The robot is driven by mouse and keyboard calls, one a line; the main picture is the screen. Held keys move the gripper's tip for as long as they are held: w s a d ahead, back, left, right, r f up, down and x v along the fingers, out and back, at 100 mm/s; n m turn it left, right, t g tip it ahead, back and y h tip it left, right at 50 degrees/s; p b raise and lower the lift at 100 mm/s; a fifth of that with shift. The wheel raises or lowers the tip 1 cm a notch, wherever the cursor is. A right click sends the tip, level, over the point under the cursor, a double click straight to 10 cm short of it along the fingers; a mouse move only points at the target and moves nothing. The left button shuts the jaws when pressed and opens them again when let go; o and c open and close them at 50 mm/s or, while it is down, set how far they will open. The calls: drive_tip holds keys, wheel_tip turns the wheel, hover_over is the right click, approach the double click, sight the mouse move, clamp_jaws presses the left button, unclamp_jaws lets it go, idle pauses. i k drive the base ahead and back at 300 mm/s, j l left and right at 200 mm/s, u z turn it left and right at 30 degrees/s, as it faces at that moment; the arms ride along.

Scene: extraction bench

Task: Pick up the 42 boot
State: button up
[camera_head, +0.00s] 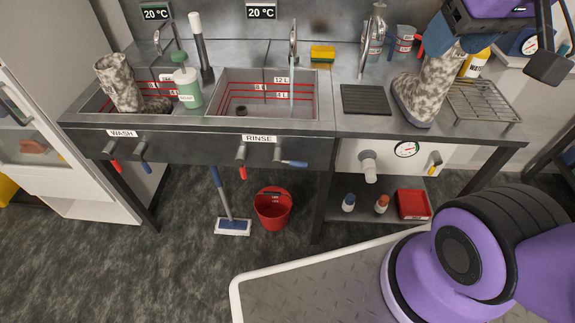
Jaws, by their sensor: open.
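A mottled beige-and-grey camouflage boot (420,95) stands upright on the right part of the steel bench, its toe toward the front. A second boot with the same pattern (119,82) stands in the wash basin at the left. I cannot read a size number on either boot. My gripper (452,42) is at the top right, over the shaft of the right boot. Its jaws are open, and its dark body hides the top of that shaft. I cannot tell whether it touches the boot.
A wire rack (482,103) and a yellow bottle (475,64) are close right of the right boot. A black ribbed mat (366,100) lies left of it. Bottles (374,30) stand behind. The rinse basin (262,95) is in the middle, with a green-white soap bottle (188,88) beside it.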

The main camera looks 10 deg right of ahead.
sight(117, 79)
drive_tip(key=i+j+z, duration=0.1)
drive_tip(key=j, duration=0.3)
drive_tip(key=i+j, duration=0.3)
drive_tip(key=j, duration=0.15)
drive_tip(key=i+j+z, duration=0.15)
drive_tip(key=j, duration=0.25)
drive_tip(key=i+j, duration=0.15)
drive_tip(key=j, duration=0.3)
drive_tip(key=i+j+z, duration=0.15)
drive_tip(key=j, duration=0.3)
drive_tip(key=i+j, duration=0.15)
drive_tip(key=j, duration=0.3)
drive_tip(key=i+j+z, duration=0.15)
drive_tip(key=j, duration=0.3)
drive_tip(key=i+j, duration=0.1)
drive_tip(key=j, duration=0.4)
drive_tip(key=i+z, duration=0.05)
